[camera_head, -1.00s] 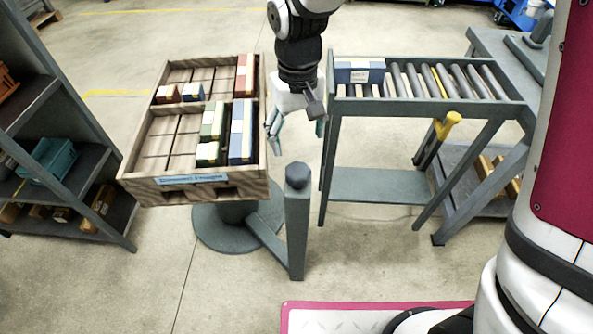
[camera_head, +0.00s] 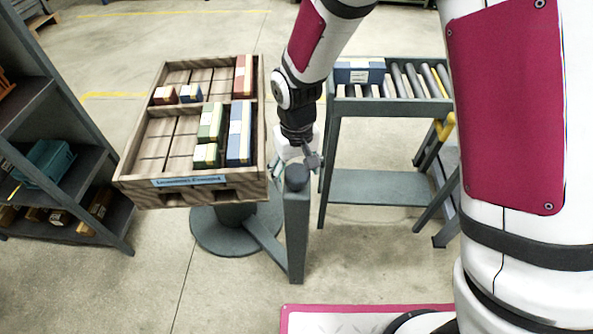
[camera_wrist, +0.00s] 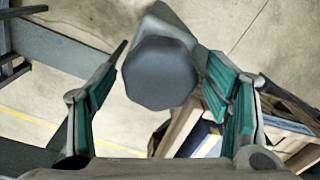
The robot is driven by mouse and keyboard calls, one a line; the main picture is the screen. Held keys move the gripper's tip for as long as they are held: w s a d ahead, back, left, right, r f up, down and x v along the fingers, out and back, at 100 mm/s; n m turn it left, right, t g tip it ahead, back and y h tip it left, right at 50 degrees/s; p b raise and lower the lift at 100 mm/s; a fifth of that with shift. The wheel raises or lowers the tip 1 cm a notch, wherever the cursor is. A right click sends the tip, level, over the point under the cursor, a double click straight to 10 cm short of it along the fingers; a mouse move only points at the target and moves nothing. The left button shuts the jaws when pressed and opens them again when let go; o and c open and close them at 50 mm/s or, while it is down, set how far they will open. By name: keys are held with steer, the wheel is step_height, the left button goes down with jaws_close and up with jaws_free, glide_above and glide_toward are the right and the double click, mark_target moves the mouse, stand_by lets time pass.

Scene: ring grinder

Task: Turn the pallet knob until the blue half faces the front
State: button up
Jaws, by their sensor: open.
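The dark grey faceted knob (camera_head: 297,174) tops a grey post in front of the pallet's right corner. My gripper (camera_head: 293,163) is open and empty, just behind and above the knob in the head view. In the wrist view the knob (camera_wrist: 160,73) lies between the open fingertips of my gripper (camera_wrist: 163,55), with a gap on the left and the right finger very close; contact cannot be told. The wooden pallet (camera_head: 143,183) stands on a round grey base, split by a crosswise divider. A pale blue label strip is on its near side.
Green and blue boxes (camera_head: 240,130) stand in the pallet's near half, with red ones and a small blue one in the far half. A roller conveyor (camera_head: 400,105) with a blue box is close on the right. A shelf (camera_head: 70,195) stands left.

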mark_target(297, 170)
steer(key=c, duration=1.1)
steer(key=shift+m+p, duration=0.55)
steer(key=shift+m, duration=1.15)
steer(key=shift+c, duration=0.2)
steer(key=o, duration=1.1)
steer(key=shift+o, duration=0.2)
step_height(297, 170, up, 12)
